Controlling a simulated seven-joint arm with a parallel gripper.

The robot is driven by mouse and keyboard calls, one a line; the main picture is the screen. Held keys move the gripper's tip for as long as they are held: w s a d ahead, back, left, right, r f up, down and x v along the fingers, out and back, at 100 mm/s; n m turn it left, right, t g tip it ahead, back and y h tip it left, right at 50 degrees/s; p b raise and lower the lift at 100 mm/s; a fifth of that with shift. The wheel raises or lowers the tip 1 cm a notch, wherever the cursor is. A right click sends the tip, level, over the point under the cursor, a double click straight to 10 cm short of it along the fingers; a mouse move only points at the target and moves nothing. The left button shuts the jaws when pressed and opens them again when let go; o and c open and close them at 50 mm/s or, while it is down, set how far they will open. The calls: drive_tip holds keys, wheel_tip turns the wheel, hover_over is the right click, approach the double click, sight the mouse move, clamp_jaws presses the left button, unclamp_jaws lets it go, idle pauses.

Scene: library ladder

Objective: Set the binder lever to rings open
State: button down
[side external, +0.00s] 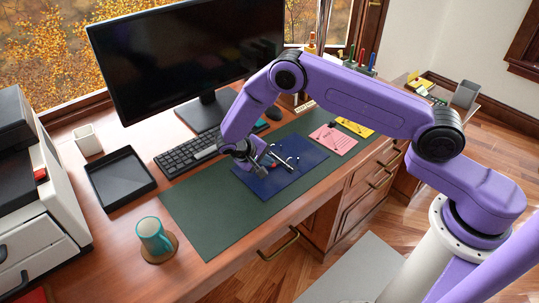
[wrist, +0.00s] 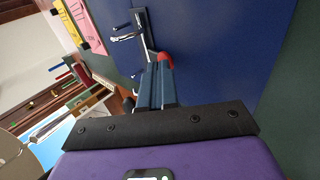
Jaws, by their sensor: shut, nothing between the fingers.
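The blue binder (side external: 290,185) lies open and flat on the green desk mat. It fills much of the wrist view (wrist: 225,50). Its metal ring mechanism (wrist: 139,22) shows at the top of the wrist view, and the lever with a red tip (wrist: 166,60) sits just beyond my fingertips. In the side view the red tip (side external: 274,166) is small beside my gripper. My gripper (side external: 266,163) is shut and empty, low over the binder. Its fingers (wrist: 156,68) are right at the red tip; I cannot tell whether they touch. The fingers partly hide the lever.
A keyboard (side external: 188,155) and monitor (side external: 190,55) stand behind the mat. Pink (side external: 333,139) and yellow (side external: 355,127) cards lie right of the binder. The mat's near left part (side external: 205,215) is clear.

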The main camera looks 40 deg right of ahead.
drive_tip(key=shift+d, duration=0.2)
drive_tip(key=shift+d, duration=0.7)
drive_tip(key=shift+r, duration=0.45)
wheel_tip(320, 180, up, 4)
drive_tip(key=shift+d+f, duration=0.1)
drive_tip(key=v, duration=0.9)
